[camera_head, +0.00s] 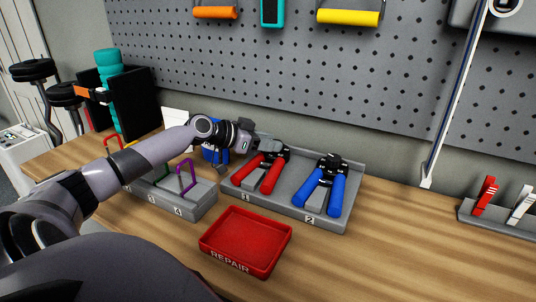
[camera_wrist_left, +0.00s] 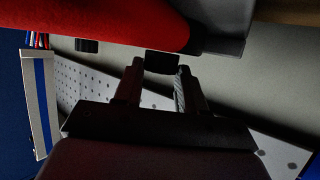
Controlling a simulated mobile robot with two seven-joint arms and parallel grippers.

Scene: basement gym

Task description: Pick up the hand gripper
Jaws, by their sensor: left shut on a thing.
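A hand gripper with red handles (camera_head: 271,177) and a black head sits in the slot marked 1 of the grey tray (camera_head: 290,208). A second hand gripper with blue handles (camera_head: 335,192) sits in the slot marked 2. My left gripper (camera_head: 262,143) reaches in from the left and is shut on the red hand gripper at its black upper end. In the left wrist view a red handle (camera_wrist_left: 100,22) fills the top left, and my fingers (camera_wrist_left: 160,82) close below it. Whether the red hand gripper is off its slot, I cannot tell. My right gripper is not in view.
A red REPAIR tray (camera_head: 243,242) stands empty in front. A grey numbered rack (camera_head: 184,208) with coloured loops lies under my left arm. A pegboard (camera_head: 350,75) rises behind. A small bin with red and white clips (camera_head: 500,218) is at right. The table's front right is clear.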

